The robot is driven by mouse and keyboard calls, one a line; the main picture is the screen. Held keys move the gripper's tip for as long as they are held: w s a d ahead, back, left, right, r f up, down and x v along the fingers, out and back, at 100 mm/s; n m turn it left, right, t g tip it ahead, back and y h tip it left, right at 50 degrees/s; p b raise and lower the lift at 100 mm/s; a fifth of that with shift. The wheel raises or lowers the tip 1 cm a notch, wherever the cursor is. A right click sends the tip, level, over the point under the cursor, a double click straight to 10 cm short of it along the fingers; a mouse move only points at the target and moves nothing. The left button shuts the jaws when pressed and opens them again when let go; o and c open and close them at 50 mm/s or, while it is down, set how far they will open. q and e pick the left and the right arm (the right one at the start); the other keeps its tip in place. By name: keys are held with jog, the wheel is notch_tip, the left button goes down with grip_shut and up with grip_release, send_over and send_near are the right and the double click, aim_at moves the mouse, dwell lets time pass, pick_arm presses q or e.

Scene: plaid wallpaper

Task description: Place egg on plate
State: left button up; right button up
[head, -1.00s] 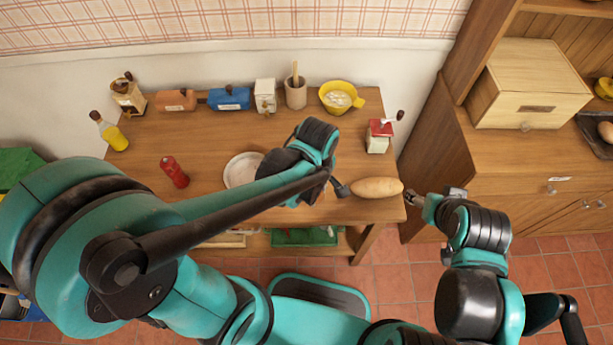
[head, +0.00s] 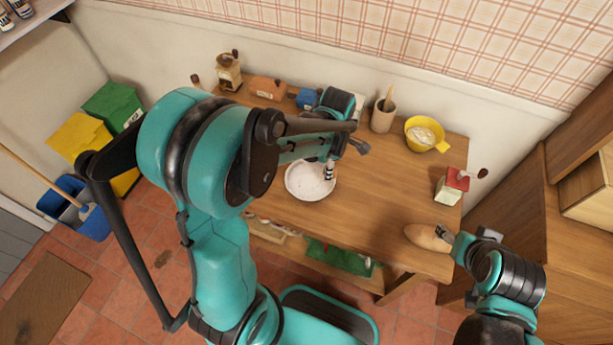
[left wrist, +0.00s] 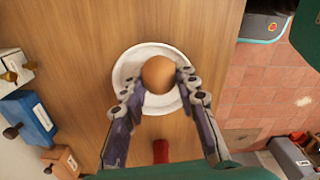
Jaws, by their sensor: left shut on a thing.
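The brown egg (left wrist: 158,72) is held between the fingertips of my left gripper (left wrist: 159,86) in the left wrist view. In that view it lies over the white round plate (left wrist: 124,72); the height between them is hard to tell. In the head view the plate (head: 303,186) rests on the wooden table, and my left gripper (head: 332,160) is at its upper right part. The egg is not clearly visible there. My right gripper (head: 447,238) is at the right end of a bread loaf (head: 424,236); its fingers are too small to read.
The wooden table (head: 380,200) has clear room right of the plate. A yellow bowl (head: 425,133), a utensil pot (head: 383,115) and a red-topped grinder (head: 453,185) stand toward its back and right. A red bottle (left wrist: 160,150) stands near the plate in the left wrist view.

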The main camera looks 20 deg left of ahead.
pick_arm(q)
jog(key=a+f, duration=0.1)
jog(key=a, duration=0.1)
jog(key=a+f+b, duration=0.1)
jog(key=a+f, duration=0.1)
jog(key=w+a+f+b, duration=0.1)
jog(key=a, duration=0.1)
jog(key=shift+a+f, duration=0.15)
jog(key=shift+a, duration=0.2)
jog(key=shift+f+b, duration=0.85)
jog(key=shift+f, duration=1.05)
jog(key=shift+f, duration=0.15)
jog(key=o, duration=0.8)
